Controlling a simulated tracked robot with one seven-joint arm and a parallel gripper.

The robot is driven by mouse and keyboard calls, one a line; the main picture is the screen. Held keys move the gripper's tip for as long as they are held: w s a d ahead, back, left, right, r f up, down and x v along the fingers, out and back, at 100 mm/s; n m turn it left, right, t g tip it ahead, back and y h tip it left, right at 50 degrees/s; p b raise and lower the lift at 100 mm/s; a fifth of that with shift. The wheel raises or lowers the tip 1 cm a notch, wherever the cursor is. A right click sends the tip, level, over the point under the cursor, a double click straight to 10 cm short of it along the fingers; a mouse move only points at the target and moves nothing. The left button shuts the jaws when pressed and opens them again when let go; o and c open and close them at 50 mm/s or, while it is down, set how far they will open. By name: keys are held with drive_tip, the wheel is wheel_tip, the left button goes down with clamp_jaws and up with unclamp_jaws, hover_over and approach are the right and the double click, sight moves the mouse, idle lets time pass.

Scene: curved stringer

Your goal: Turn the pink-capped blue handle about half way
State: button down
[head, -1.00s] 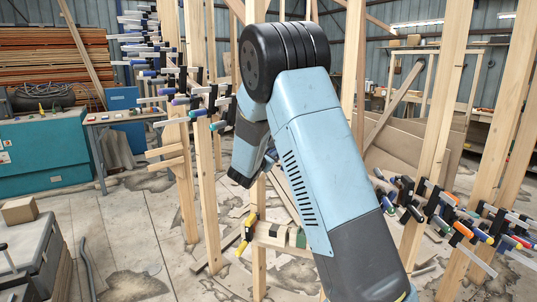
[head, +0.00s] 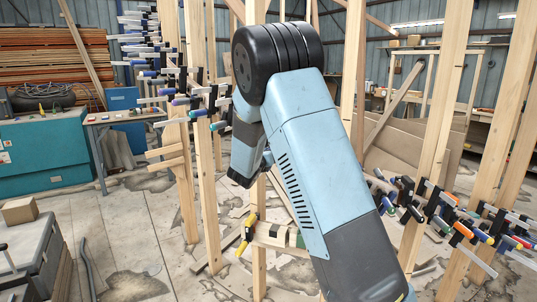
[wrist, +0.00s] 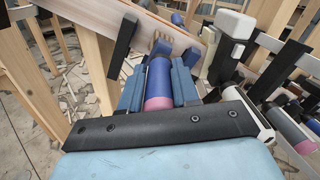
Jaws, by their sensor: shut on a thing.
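In the wrist view, the blue handle (wrist: 159,78) has a pink cap (wrist: 158,103) at its near end. My gripper (wrist: 160,72) is shut on it, with one blue-grey finger along each side of the handle. The far end of the handle runs toward a dark clamp part and a pale wooden piece. In the head view, my arm covers most of the gripper, and I cannot make out the handle there.
Other clamps crowd the right side of the wrist view, including a white-and-black one (wrist: 232,35) and another pink-ended handle (wrist: 303,144). In the head view, wooden posts (head: 430,140) stand around my arm, and a row of clamps (head: 455,220) hangs at right.

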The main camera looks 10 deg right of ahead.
drive_tip(key=shift+s+f+n, duration=0.1)
drive_tip(key=shift+f+n, duration=0.2)
drive_tip(key=c, duration=1.1)
unclamp_jaws()
drive_tip(key=shift+o, duration=1.4)
drive_tip(key=shift+r, duration=0.2)
drive_tip(key=v, duration=1.3)
drive_tip(key=shift+s+a, duration=0.2)
drive_tip(key=shift+a, duration=0.1)
drive_tip(key=shift+f, duration=0.1)
drive_tip(key=shift+v, duration=0.9)
